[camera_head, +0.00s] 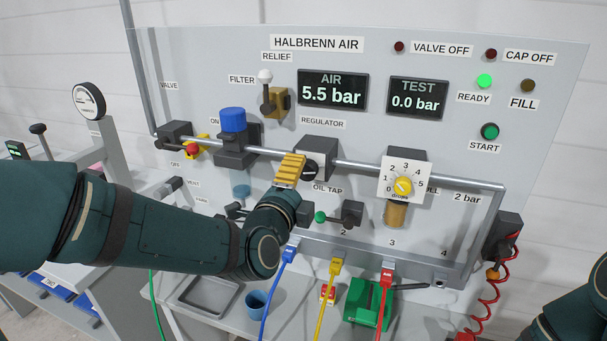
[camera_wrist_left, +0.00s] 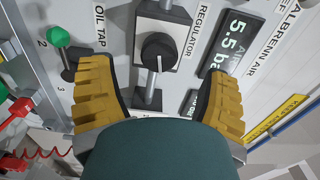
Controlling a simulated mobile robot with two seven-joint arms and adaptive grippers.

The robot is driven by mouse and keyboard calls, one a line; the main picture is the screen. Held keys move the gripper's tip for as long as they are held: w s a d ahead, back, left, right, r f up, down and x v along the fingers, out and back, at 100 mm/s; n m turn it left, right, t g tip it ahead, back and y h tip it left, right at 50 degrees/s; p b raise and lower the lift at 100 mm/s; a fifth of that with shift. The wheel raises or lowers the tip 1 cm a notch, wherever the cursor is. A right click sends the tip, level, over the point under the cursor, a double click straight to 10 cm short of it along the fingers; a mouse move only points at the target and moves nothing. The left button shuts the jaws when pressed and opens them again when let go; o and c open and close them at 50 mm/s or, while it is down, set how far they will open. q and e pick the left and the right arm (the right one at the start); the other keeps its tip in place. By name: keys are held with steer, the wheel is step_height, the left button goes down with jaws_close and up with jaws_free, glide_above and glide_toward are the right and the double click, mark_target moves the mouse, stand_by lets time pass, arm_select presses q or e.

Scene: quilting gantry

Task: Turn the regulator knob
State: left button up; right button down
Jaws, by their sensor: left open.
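The regulator is a grey block (camera_head: 318,147) on the panel's pipe, under the REGULATOR label. Its round black knob (camera_head: 311,170) is partly hidden behind my left gripper (camera_head: 291,170) in the head view. In the left wrist view the black knob (camera_wrist_left: 158,52) shows whole, with a pale pointer line. It lies between the two yellow ribbed fingers of my left gripper (camera_wrist_left: 157,78), which are spread wide and apart from it. The AIR display (camera_head: 333,91) reads 5.5 bar. My right gripper is out of view; only part of that arm shows at the lower right.
The blue-topped filter (camera_head: 233,120) stands left of the regulator, and the yellow drops dial (camera_head: 403,186) stands right. The green-tipped oil tap lever (camera_head: 321,217) is just below. Blue, yellow and red hoses hang from the lower rail. The TEST display (camera_head: 417,97) reads 0.0 bar.

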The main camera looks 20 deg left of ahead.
arm_select(q)
steer(key=shift+s, duration=1.25)
steer(key=d+f+n+g+h, duration=0.3)
steer(key=f+n+g, duration=0.55)
steer(key=f, duration=1.65)
steer(key=s+d+f+n+g, duration=0.2)
steer(key=s+f+n+g, duration=0.2)
steer(key=s+f, duration=0.3)
steer(key=s+d+f+n+g, duration=0.2)
steer(key=s+f+n, duration=0.5)
steer(key=f, duration=0.5)
steer(key=shift+s+f+g, duration=0.35)
steer(key=shift+s+g, duration=0.35)
steer(key=shift+g, duration=0.15)
steer(key=shift+n, duration=0.25)
